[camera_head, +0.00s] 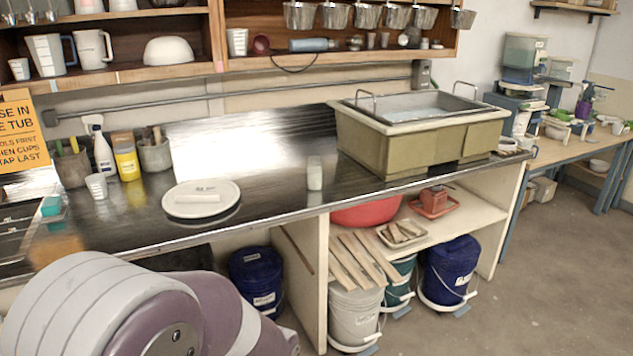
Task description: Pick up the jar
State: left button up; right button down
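A small pale jar (314,174) stands upright on the dark, shiny metal counter (270,188), near its front edge and left of the tub. It looks whitish and cloudy; its lid and contents are too small to tell. Nothing touches it. Part of my own arm fills the lower left corner, well short of the jar. Neither of my grippers is in view.
A large tan tub (420,135) stands right of the jar. A round white lid (201,199) lies to its left. A spray bottle (103,151) and yellow container (127,164) stand farther left. Buckets, including a blue one (450,268), stand below. The counter around the jar is clear.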

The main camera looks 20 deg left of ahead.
aim_at(314, 173)
jog(key=l+z, duration=0.1)
jog(key=l, duration=0.15)
jog(key=i+l, duration=0.15)
jog(key=i+l+z, duration=0.35)
jog(key=i+l, duration=0.4)
jog(key=l, duration=0.15)
jog(key=i+l+z, duration=0.35)
jog(key=i+l, duration=0.35)
jog(key=i, duration=0.15)
jog(key=i+u, duration=0.8)
jog(key=i+l+u, duration=0.25)
jog(key=i+u, duration=0.15)
jog(key=i, duration=0.1)
